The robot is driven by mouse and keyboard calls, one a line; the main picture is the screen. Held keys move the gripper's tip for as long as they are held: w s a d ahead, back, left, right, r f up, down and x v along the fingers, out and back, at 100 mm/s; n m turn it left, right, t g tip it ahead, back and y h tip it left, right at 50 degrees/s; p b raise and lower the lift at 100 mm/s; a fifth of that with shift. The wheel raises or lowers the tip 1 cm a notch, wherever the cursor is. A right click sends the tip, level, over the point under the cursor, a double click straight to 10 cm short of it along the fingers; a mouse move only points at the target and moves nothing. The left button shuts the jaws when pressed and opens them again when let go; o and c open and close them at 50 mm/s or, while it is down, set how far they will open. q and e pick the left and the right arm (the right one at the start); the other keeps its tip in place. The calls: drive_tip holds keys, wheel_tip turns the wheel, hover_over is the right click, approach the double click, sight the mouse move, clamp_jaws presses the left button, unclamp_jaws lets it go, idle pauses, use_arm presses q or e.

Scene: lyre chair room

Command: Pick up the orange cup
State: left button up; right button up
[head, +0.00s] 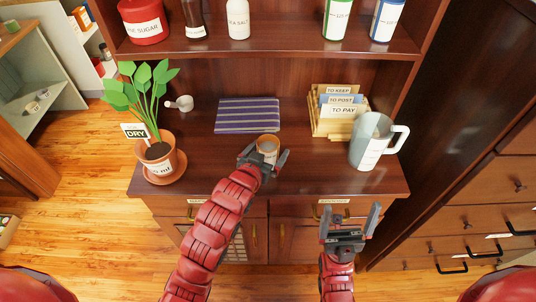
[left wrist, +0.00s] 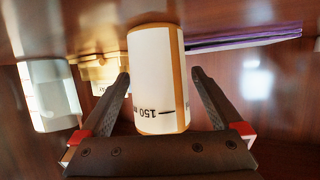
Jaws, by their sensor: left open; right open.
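The orange cup (head: 267,146) stands on the dark wooden counter, near the middle. In the left wrist view the cup (left wrist: 157,80) shows a white label with "150" and orange edges. My left gripper (head: 264,156) is open, with one finger on each side of the cup. In the left wrist view a gap shows between each finger and the cup. My right gripper (head: 350,211) is open and empty, in front of the counter's front edge at the right.
A striped cloth (head: 247,115) lies behind the cup. A potted plant (head: 158,157) stands at left, with a white scoop (head: 182,103) nearby. A letter holder (head: 338,121) and a measuring jug (head: 371,142) stand at right. A shelf (head: 270,47) with jars hangs above.

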use_arm(q)
drive_tip(key=shift+x, duration=1.3)
drive_tip(key=shift+s, duration=0.1)
drive_tip(key=shift+c, duration=0.3)
clamp_jaws()
drive_tip(key=shift+r, duration=0.1)
